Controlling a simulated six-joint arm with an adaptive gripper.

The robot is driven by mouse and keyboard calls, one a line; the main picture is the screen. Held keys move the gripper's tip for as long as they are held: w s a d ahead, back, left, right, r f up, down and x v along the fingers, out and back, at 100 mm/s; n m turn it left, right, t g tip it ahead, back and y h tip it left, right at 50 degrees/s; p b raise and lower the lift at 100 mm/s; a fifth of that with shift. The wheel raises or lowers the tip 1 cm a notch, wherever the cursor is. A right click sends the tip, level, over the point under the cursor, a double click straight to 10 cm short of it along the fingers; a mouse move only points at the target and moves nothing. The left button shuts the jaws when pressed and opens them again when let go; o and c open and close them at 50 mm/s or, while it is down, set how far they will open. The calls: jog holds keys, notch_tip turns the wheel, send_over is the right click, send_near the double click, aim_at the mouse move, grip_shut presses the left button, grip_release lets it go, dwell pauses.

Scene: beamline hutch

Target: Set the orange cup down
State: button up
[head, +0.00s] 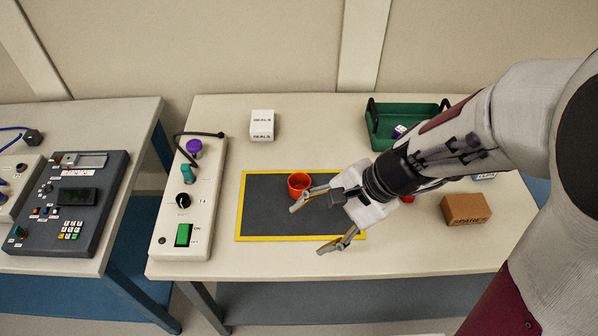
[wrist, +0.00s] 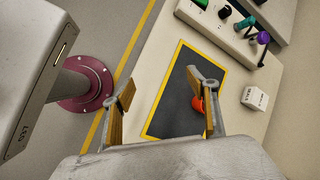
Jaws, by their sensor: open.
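The orange cup (head: 299,184) stands upright on the dark mat with a yellow border (head: 262,205), near the mat's back edge. My gripper (head: 318,228) is open and empty above the front right part of the mat. One finger reaches close to the cup in the head view; whether they touch I cannot tell. In the wrist view the cup (wrist: 198,104) shows partly hidden behind the right finger, outside the gap between the fingers. The mat (wrist: 180,98) lies beyond the open fingers (wrist: 160,100).
A control box with knobs and a green switch (head: 200,215) stands left of the mat. A white box (head: 262,125) is behind it. A green bin (head: 385,130) and a brown box (head: 466,209) are at the right. The mat's left part is clear.

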jog(key=w+f+m+t, duration=0.2)
jog(key=w+m, duration=0.3)
jog(key=w+d+f+m+t, duration=0.1)
jog(key=w+f+m, duration=0.1)
jog(key=w+m, duration=0.3)
jog(key=w+d+f+m+t, duration=0.1)
jog(key=w+f+m+t, duration=0.1)
jog(key=w+m, duration=0.4)
jog(key=shift+w+f+m+t, duration=0.1)
jog(key=shift+f+m+t, duration=0.25)
jog(key=shift+m, duration=0.25)
jog(key=shift+x, duration=1.3)
jog(key=shift+a, duration=0.1)
